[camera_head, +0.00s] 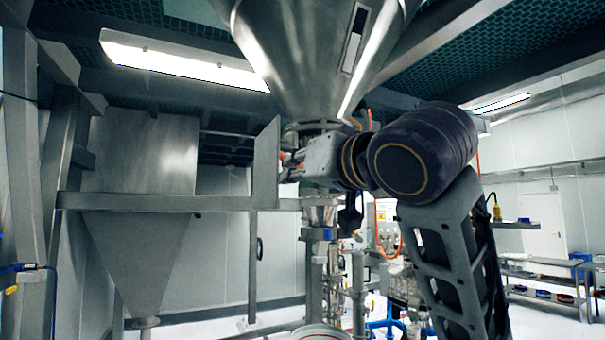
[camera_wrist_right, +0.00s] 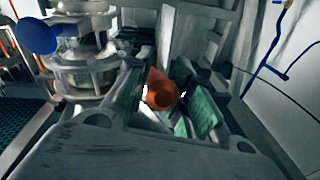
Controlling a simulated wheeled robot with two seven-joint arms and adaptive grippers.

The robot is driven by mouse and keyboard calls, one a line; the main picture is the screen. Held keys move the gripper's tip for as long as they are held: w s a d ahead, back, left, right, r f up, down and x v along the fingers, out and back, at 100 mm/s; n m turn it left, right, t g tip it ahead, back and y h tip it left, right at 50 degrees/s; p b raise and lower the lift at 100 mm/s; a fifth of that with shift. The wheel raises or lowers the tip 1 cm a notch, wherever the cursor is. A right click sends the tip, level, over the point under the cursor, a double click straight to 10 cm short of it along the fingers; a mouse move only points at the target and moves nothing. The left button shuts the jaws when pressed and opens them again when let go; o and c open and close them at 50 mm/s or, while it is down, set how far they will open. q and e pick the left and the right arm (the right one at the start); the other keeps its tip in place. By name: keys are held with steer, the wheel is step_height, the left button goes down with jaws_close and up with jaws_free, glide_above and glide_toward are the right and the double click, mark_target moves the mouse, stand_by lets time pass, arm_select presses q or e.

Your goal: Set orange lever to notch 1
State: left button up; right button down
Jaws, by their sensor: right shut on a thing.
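The orange lever (camera_wrist_right: 160,92) shows end-on in the right wrist view, between the green-padded fingers of my right gripper (camera_wrist_right: 165,100). The gripper is shut on it. In the head view my right gripper (camera_head: 290,165) reaches in from the right, just below the outlet of the steel hopper (camera_head: 300,50). The lever is hidden there behind the gripper and wrist. The notches cannot be made out in either view. My left gripper is in neither view.
A steel plate (camera_head: 266,165) stands just left of my right gripper. A second hopper (camera_head: 145,240) hangs at the left. A blue knob (camera_wrist_right: 37,37) shows in the right wrist view.

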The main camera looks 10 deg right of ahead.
steer(key=shift+w+a+f+t+y+b, duration=0.15)
steer(key=shift+w+f+t+b, duration=0.25)
steer(key=shift+f+b, duration=0.45)
steer(key=shift+w+a+f+t+y+b, duration=0.1)
steer(key=shift+w+f+t+b, duration=0.35)
steer(key=shift+b, duration=0.7)
steer(key=shift+w+a+f+t+y+b, duration=0.15)
steer(key=shift+w+f+b, duration=0.15)
steer(key=shift+f+b, duration=0.6)
steer(key=shift+r, duration=0.1)
steer(key=c, duration=1.3)
jaws_free()
steer(key=shift+o, duration=0.2)
steer(key=shift+s, duration=0.15)
steer(key=v, duration=1.1)
steer(key=shift+s+d+f, duration=0.2)
steer(key=shift+s, duration=0.1)
